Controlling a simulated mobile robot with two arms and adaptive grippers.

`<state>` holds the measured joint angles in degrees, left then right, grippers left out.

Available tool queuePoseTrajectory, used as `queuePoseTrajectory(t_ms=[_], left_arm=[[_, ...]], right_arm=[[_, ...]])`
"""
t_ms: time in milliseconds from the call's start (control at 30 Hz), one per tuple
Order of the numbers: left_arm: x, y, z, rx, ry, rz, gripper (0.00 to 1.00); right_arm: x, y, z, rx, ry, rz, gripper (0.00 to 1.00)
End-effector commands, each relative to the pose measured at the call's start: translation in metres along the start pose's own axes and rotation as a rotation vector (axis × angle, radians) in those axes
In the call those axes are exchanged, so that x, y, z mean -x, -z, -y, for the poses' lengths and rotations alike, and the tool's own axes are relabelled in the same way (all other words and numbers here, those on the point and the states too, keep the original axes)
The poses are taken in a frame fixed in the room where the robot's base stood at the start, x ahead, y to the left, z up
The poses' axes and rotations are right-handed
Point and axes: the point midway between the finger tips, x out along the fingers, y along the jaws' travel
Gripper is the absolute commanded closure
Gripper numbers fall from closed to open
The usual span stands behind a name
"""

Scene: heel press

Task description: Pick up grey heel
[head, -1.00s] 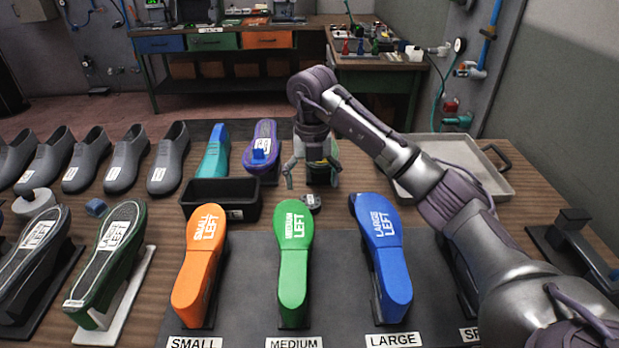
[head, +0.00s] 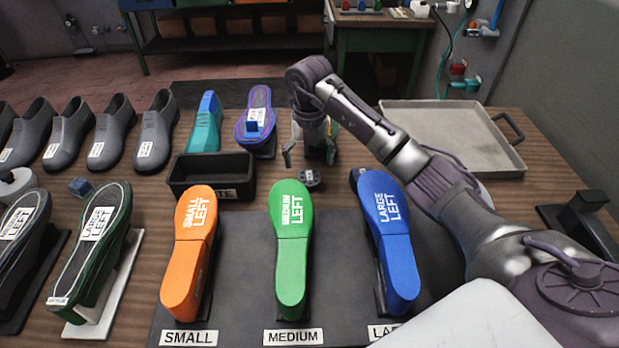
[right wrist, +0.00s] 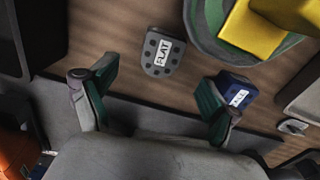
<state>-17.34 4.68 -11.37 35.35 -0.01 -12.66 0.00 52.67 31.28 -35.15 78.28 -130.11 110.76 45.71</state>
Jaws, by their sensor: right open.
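The grey heel (right wrist: 162,52) is a small, dark grey piece with dark dots and a white FLAT label. It lies flat on the wooden table, and in the head view it shows small (head: 308,179) behind the green MEDIUM last (head: 291,240). My right gripper (head: 309,158) is open and empty, pointing down close to the heel. In the right wrist view the heel lies beyond the open fingertips (right wrist: 158,86), not between them. A blue labelled block (right wrist: 237,91) sits beside the right-hand finger there. My left gripper is not in view.
A black bin (head: 211,192) stands left of the heel. Orange (head: 187,255) and blue (head: 390,245) lasts flank the green one on a dark mat. A metal tray (head: 450,115) lies back right. Grey shoes stand left.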

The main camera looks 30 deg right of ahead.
Motion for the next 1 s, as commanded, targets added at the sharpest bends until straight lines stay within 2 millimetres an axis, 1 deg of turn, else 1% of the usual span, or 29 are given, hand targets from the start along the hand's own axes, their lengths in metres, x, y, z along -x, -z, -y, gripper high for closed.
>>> queuePoseTrajectory(t_ms=[167, 300, 433, 533, 733, 767, 1000], left_arm=[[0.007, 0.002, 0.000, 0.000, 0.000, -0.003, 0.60], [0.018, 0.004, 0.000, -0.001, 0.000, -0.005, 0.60], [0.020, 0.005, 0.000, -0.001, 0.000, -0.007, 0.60], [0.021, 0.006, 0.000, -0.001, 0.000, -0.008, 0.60], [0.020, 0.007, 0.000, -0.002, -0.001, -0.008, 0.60], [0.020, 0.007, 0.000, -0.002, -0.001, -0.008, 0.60], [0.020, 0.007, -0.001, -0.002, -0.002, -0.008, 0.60]], right_arm=[[-0.012, -0.001, 0.001, -0.001, 0.000, -0.003, 0.12], [-0.032, -0.002, 0.001, 0.000, 0.000, -0.006, 0.12], [-0.050, -0.003, 0.001, -0.001, -0.001, -0.002, 0.12], [-0.055, -0.003, 0.001, 0.000, 0.000, 0.000, 0.12], [-0.056, -0.004, 0.001, 0.000, -0.001, 0.001, 0.12], [-0.056, -0.004, 0.001, 0.000, -0.001, 0.001, 0.15], [-0.056, -0.004, 0.001, 0.000, 0.000, 0.001, 0.55]])
